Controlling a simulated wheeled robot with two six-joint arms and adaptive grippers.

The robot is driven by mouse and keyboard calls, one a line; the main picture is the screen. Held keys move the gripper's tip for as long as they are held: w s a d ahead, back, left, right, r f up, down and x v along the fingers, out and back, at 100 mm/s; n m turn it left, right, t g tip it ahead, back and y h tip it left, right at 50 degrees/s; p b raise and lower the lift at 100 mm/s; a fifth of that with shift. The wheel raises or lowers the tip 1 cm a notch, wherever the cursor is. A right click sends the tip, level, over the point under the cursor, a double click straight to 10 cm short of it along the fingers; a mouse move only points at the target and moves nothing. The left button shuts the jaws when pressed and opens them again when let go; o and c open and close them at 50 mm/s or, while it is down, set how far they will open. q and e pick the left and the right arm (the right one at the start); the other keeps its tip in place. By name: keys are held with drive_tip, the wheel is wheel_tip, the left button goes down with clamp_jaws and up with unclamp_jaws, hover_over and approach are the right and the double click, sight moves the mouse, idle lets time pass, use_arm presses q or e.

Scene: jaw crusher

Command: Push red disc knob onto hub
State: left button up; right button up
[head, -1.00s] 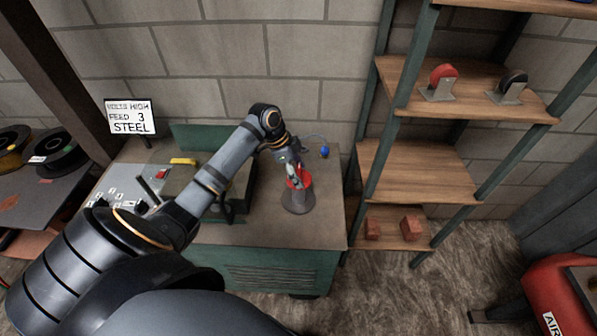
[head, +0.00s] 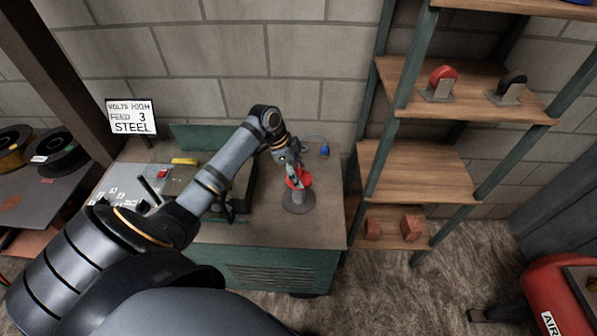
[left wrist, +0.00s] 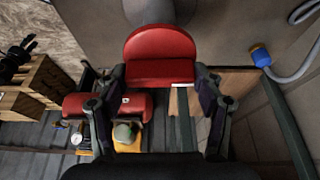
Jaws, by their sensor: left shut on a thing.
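My left gripper (head: 294,172) reaches down over the green-sided bench. It is shut on the red disc knob (head: 301,183). In the left wrist view the knob (left wrist: 160,50) sits between the two fingertips (left wrist: 162,80), with its rounded edge pointing away from the gripper. The grey hub (head: 298,204) stands upright on the bench top directly below the knob in the head view. A grey rounded part beyond the knob (left wrist: 158,11) is cut off at the top of the wrist view. I cannot tell whether knob and hub touch. My right gripper is not in view.
A control panel (head: 122,190) with a lever is left of the hub. A blue-tipped cable (head: 324,151) lies behind it. A wooden shelf unit (head: 420,172) stands close on the right. A sign (head: 131,117) reads "VOLTS HIGH FEED 3 STEEL". The bench's right front is clear.

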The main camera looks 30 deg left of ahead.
use_arm(q)
drive_tip(key=shift+r, duration=0.1)
drive_tip(key=shift+p, duration=0.35)
drive_tip(key=shift+p, duration=0.35)
idle(0.5)
drive_tip(key=shift+f+b, duration=0.3)
drive_tip(key=shift+f, duration=0.35)
drive_tip(key=o, duration=1.2)
drive_tip(key=shift+r, duration=0.15)
drive_tip(key=v, duration=1.1)
drive_tip(key=shift+s+a+r, duration=0.1)
drive_tip(key=shift+a+r, duration=0.05)
drive_tip(key=shift+r, duration=0.2)
